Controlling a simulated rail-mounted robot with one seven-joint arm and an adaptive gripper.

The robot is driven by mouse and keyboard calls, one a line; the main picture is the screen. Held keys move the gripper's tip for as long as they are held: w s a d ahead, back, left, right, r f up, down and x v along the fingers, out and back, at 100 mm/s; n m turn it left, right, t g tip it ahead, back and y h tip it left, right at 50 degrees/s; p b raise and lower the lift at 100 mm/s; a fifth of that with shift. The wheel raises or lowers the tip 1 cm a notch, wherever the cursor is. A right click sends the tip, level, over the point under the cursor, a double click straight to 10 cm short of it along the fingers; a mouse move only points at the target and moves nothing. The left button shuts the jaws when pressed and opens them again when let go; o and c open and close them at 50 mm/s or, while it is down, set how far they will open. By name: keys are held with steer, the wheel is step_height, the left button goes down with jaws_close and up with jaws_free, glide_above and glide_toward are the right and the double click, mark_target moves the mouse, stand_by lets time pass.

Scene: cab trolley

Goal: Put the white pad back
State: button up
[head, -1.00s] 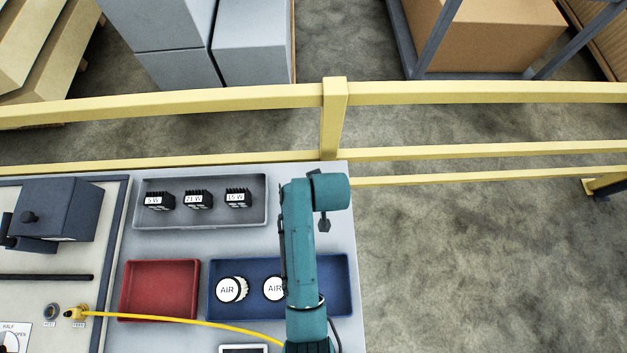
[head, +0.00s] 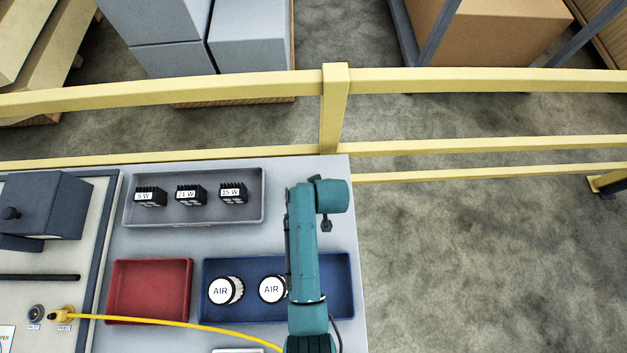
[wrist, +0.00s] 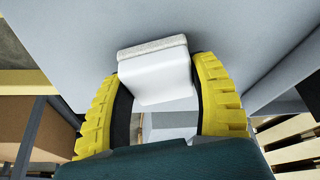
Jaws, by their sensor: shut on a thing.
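My gripper (wrist: 160,74) shows in the wrist view with its two yellow ribbed fingers on either side of the white pad (wrist: 160,82). It is shut on the pad, which is a white block with a rough, pale strip along its far edge. A large plain grey surface lies just beyond the pad; I cannot tell whether the pad touches it. In the head view my teal arm stands over the right side of the trolley top, and neither the gripper nor the pad can be seen there.
The trolley top (head: 230,245) holds a grey tray (head: 245,213) with black blocks, a red tray (head: 150,290) and a blue tray (head: 340,275) with white AIR filters. A yellow cable (head: 170,323) runs towards my arm. A yellow railing (head: 480,82) stands behind.

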steer(key=shift+f, duration=0.25)
steer(key=o, duration=1.2)
steer(key=shift+r, duration=0.1)
